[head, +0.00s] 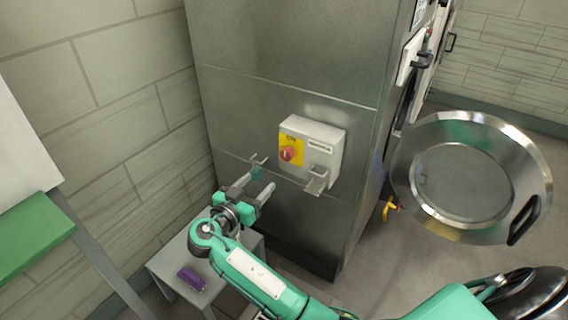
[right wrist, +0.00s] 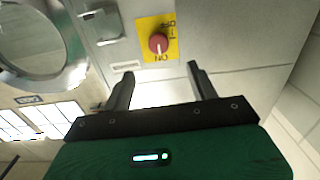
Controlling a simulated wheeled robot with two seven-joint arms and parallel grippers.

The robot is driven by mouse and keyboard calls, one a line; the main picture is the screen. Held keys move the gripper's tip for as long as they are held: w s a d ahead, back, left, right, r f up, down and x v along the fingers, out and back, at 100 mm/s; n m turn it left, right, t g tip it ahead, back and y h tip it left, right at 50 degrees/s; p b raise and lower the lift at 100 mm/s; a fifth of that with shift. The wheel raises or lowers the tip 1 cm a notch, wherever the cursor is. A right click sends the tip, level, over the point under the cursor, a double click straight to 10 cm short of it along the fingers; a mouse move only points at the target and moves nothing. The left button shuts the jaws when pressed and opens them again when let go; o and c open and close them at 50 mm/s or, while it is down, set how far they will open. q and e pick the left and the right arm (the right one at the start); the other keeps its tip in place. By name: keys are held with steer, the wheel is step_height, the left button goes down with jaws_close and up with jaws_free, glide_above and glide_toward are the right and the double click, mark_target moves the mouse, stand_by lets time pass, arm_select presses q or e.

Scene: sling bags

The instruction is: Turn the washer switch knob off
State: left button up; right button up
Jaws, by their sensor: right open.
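The washer switch knob (head: 288,153) is red and round on a yellow plate, on the front of a pale switch box (head: 325,140) fixed to the washer's steel side. In the right wrist view the knob (right wrist: 158,43) sits above the gap between my fingers, with "ON" lettered beside it. My right gripper (head: 262,180) is open and empty, below and to the left of the knob, apart from it. In the right wrist view its fingers (right wrist: 162,82) are spread apart. My left gripper is not in view.
The washer's round door (head: 524,140) stands open at the right. A small grey stand (head: 168,262) with a purple item (head: 191,278) is below my right gripper. A green-edged white panel (head: 30,240) is at the left. A metal bracket (head: 317,182) projects below the switch box.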

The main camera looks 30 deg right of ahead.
mark_target(285, 155)
steer(key=x, duration=0.4)
steer(key=p+x, duration=0.1)
steer(key=x, duration=0.3)
steer(key=r+x, duration=0.1)
steer(key=x, duration=0.3)
steer(key=shift+d, duration=0.45)
steer(key=shift+w+d, duration=0.3)
steer(key=shift+d, duration=0.05)
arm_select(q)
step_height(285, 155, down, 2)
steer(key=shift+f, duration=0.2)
arm_select(e)
steer(key=shift+f, duration=0.1)
steer(key=c, duration=1)
